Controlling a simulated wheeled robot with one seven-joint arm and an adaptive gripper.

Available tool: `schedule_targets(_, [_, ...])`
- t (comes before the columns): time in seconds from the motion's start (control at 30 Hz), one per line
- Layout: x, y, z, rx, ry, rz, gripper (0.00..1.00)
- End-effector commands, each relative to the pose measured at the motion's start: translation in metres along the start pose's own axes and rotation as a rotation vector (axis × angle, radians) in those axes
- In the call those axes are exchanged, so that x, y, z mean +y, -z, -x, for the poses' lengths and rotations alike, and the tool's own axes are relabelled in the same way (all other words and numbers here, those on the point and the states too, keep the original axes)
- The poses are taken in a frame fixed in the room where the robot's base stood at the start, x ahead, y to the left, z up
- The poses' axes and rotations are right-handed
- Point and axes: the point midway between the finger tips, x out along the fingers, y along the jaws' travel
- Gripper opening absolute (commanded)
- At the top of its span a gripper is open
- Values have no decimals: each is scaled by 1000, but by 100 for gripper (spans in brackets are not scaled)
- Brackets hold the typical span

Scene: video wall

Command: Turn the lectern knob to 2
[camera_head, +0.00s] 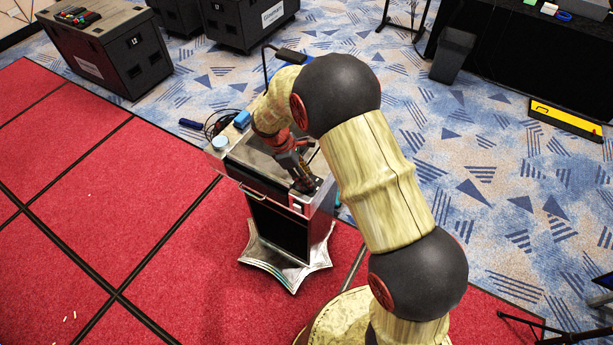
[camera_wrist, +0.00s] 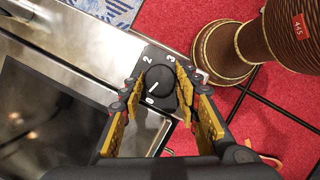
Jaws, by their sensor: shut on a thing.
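The lectern (camera_head: 272,225) stands on the red carpet, with a metal top and a dark front panel. Its black round knob (camera_wrist: 160,84) is on a dark plate on the lectern top, with 2, 3 and 0 readable around it. The knob's white mark slants toward the lower left, on the side of the 0; a 1 cannot be made out. My gripper (camera_wrist: 160,83) has its fingers on both sides of the knob and is shut on it. In the head view my gripper (camera_head: 300,172) reaches down to the lectern's right corner and largely hides the knob.
A blue item (camera_head: 242,119) and a pale blue round item (camera_head: 221,143) are at the lectern's left side, near dark cables. Black cases (camera_head: 110,50) stand at the back left. A grey bin (camera_head: 453,54) and a yellow level (camera_head: 566,119) are at the right. Red carpet left is mostly clear.

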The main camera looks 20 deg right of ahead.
Motion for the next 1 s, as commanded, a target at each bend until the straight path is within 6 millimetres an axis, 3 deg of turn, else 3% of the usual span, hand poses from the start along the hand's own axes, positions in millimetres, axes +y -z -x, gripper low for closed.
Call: schedule_targets(1.0, [7,-3,0,3,369,-894,7])
